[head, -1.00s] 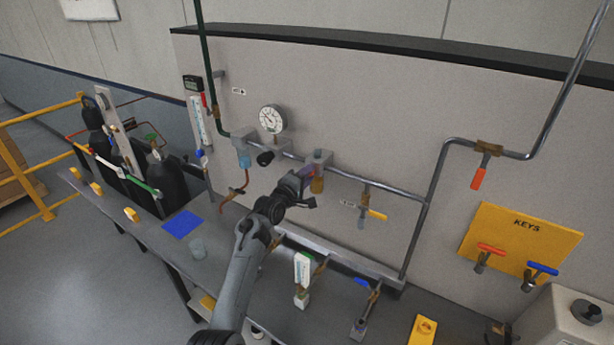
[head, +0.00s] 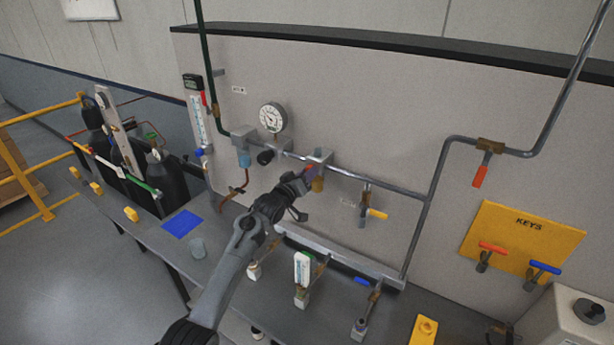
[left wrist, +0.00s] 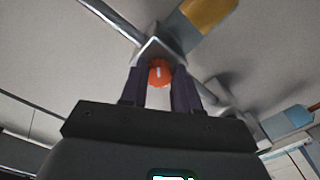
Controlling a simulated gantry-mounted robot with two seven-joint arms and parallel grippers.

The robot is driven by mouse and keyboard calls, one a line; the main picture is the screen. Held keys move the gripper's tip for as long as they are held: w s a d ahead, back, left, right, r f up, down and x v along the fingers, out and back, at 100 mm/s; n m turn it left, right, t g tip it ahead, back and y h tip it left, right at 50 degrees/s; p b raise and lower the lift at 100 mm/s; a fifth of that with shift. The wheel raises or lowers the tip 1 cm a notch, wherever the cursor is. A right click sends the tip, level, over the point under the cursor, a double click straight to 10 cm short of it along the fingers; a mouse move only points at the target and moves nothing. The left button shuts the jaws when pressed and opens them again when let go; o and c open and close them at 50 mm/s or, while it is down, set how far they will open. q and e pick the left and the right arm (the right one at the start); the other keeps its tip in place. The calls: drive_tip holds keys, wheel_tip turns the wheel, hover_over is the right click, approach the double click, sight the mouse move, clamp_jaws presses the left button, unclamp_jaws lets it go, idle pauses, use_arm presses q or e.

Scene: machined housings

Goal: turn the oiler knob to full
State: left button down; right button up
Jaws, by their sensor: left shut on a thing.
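The oiler is a grey block (head: 321,156) with an amber bowl (head: 318,185) below it, on the pipe along the panel. In the left wrist view its orange-red knob (left wrist: 159,73) with a white mark sits between the two dark fingers of my left gripper (left wrist: 160,88). The mark runs roughly up and down in that picture. The amber bowl (left wrist: 208,12) also shows there, at the top. My left gripper (head: 304,182) is shut on the knob at the front of the oiler. The fingers hide the knob's sides. No dial scale is legible. My right gripper is not in view.
A pressure gauge (head: 272,117) and a blue-bowled unit (head: 244,157) are left of the oiler. A yellow-handled valve (head: 377,213) is to its right. White-bodied flow meters (head: 302,268) stand on the bench below. A yellow key board (head: 520,240) hangs at right.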

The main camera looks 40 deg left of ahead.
use_arm(q)
drive_tip(key=shift+a+m+b, duration=0.15)
drive_tip(key=shift+m+b, duration=0.55)
drive_tip(key=shift+m, duration=3.7)
drive_tip(key=c, duration=0.8)
unclamp_jaws()
drive_tip(key=shift+s, duration=0.1)
